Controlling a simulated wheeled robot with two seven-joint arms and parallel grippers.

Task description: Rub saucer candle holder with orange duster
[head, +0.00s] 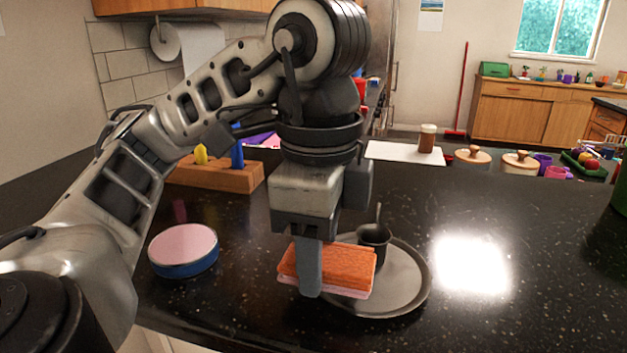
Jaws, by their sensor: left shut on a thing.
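The orange duster (345,262) is a thick orange pad with a pinkish layer along its lower edge. My left gripper (311,275) points down and is shut on the orange duster. The saucer candle holder (410,290) is a grey round dish with a raised dark cup (374,242) and an upright handle. The duster is over the left part of the dish, in front of the cup. I cannot tell whether it touches the dish. The dish's left part is hidden by the duster and gripper. My right gripper is not in view.
A round pink-topped blue tin (183,249) stands left on the black counter. Behind are a wooden block (215,174) with coloured handles, a white sheet (392,153) and a brown jar (427,138). The counter right of the holder is clear.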

